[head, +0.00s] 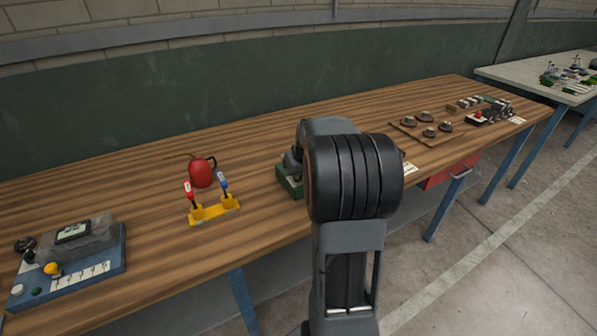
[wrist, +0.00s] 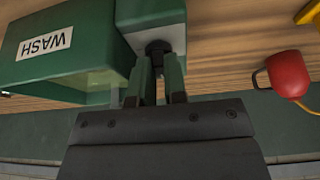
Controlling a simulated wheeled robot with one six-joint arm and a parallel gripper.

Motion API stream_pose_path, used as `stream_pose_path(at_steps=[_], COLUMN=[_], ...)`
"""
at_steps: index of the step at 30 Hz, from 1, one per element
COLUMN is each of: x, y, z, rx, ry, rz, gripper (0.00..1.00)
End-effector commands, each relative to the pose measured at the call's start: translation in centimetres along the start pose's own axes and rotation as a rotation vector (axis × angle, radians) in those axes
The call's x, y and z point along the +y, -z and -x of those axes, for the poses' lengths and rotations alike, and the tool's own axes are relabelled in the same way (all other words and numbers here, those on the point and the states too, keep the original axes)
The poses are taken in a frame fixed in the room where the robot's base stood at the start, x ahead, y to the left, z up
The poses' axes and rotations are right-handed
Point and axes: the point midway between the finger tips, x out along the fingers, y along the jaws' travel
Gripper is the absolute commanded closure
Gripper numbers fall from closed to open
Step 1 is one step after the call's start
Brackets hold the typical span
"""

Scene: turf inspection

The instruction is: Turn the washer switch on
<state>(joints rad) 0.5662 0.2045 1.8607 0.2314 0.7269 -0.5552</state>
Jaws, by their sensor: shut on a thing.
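The green washer unit (head: 288,180) stands on the wooden bench, mostly hidden behind my arm in the head view. In the wrist view its green box (wrist: 80,75) carries a white WASH label, seen upside down. Beside that box is a smaller green block with a dark switch (wrist: 158,47) on it. My gripper (wrist: 160,65) is shut on this dark switch, with a finger on each side. The switch's exact position is hard to tell, as the fingers cover part of it. My gripper is hidden behind my arm in the head view.
A red mug-like object (wrist: 288,74) lies near the gripper; it also shows in the head view (head: 202,172) behind a yellow stand (head: 214,210). A blue panel device (head: 75,270) is at the left. A board with round parts (head: 428,128) is at the right.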

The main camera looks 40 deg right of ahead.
Motion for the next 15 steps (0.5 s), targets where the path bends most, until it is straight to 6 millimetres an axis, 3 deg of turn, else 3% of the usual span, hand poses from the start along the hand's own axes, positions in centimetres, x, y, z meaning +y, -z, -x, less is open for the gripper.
stream_pose_path(at_steps=[15], x=[-0.35], y=[0.1], z=[0.0], rx=[0.001], ry=[-0.144], rz=[-0.341], gripper=[1.0])
